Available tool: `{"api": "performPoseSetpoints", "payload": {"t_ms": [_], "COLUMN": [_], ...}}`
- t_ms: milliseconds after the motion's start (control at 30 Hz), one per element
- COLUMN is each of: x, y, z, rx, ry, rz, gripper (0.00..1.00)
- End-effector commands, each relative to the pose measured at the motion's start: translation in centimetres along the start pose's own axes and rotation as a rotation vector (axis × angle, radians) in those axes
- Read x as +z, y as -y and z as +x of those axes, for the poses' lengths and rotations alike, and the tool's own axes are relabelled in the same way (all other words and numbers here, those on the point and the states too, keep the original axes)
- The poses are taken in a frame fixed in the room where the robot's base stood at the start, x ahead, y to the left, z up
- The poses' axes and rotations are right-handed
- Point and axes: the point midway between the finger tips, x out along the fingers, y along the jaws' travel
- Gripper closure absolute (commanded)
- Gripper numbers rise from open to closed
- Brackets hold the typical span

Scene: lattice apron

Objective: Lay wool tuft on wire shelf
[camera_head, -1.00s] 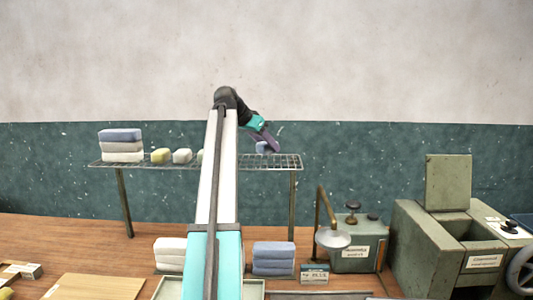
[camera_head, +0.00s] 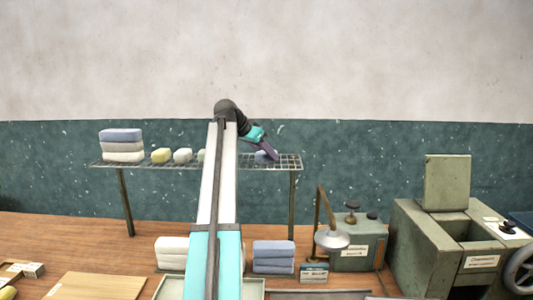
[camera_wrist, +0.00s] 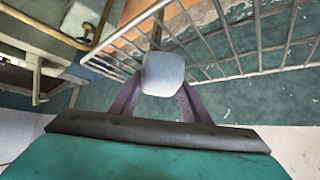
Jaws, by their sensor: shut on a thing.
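My gripper (camera_head: 267,153) is at the right part of the wire shelf (camera_head: 285,162), its purple fingers pointing down and right. It is shut on a pale blue wool tuft (camera_head: 261,157), which shows at shelf height in the head view. In the wrist view the tuft (camera_wrist: 163,74) sits between the two finger tips (camera_wrist: 160,88), with the shelf's wires (camera_wrist: 215,50) just behind it. Whether the tuft touches the wires I cannot tell.
Left on the shelf are a folded stack (camera_head: 121,145), a yellow tuft (camera_head: 161,155) and a white tuft (camera_head: 183,155); a pale one (camera_head: 201,156) is partly behind my arm.

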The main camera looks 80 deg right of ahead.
Motion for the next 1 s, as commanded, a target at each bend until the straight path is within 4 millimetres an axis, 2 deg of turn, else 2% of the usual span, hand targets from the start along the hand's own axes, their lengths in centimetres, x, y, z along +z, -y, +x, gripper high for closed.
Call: {"api": "performPoseSetpoints", "payload": {"t_ms": [67,100,200,667,867,1000], "x": [0.2,0.2,0.1,-0.1,-0.1,0.0], "y": [0.0,0.0,0.0,0.0,0.0,0.1], "z": [0.2,0.2,0.1,-0.2,-1.9,-3.9], "rx": [0.0,0.0,0.0,0.0,-0.001,-0.002], "ry": [0.0,0.0,0.0,0.0,-0.002,-0.001], "rz": [0.0,0.0,0.0,0.0,0.001,0.0], "gripper": [0.78,0.56,0.39,0.39,0.39,0.39]}}
